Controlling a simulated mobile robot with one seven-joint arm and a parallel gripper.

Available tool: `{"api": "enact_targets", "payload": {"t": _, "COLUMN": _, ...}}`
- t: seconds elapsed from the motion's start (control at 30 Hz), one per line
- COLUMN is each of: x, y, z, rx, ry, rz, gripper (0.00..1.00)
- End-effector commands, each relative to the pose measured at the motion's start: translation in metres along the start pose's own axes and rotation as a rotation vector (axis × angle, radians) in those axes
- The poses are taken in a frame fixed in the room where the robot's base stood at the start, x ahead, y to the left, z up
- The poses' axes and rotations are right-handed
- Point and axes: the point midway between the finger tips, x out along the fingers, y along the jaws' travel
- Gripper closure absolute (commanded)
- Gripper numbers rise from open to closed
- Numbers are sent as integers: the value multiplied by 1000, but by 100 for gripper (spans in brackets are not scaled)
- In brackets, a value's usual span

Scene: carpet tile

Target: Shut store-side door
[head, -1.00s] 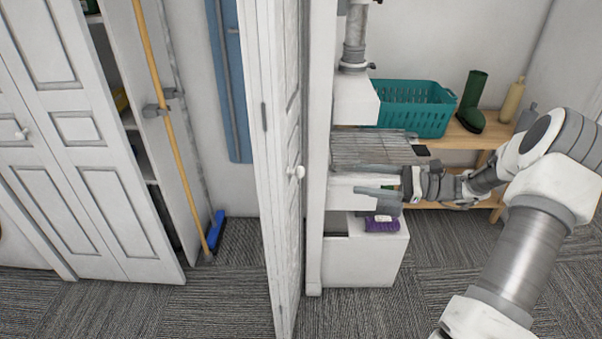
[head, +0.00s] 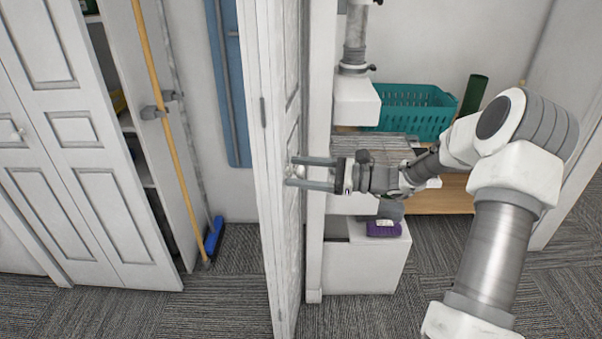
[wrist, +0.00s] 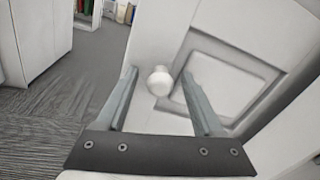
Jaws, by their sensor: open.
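The white panelled door (head: 280,230) stands open in the middle of the head view, seen nearly edge-on. Its round white knob (wrist: 159,81) shows in the wrist view between my two fingers and a little beyond the jaw base. In the head view the knob (head: 296,172) is partly hidden by the fingers. My gripper (head: 290,172) is open, with one finger on each side of the knob and its tips near the door face. In the wrist view my gripper (wrist: 163,85) has visible gaps to the knob. I cannot tell whether the fingertips touch the door.
Left of the door are a white folding door (head: 80,150), a broom (head: 170,120) and a blue board (head: 232,90). To the right are a teal basket (head: 415,110), a dark green boot (head: 474,94) and a purple item (head: 383,228) on a white box. Carpet in front is clear.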

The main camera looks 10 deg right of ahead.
Motion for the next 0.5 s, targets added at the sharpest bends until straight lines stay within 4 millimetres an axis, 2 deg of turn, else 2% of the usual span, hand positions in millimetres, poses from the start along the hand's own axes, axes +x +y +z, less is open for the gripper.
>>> {"api": "enact_targets", "payload": {"t": 0.17, "x": 0, "y": 0, "z": 0, "rx": 0, "ry": 0, "rz": 0, "gripper": 31}}
{"api": "enact_targets", "payload": {"t": 0.5, "x": 0, "y": 0, "z": 0, "rx": 0, "ry": 0, "rz": 0, "gripper": 92}}
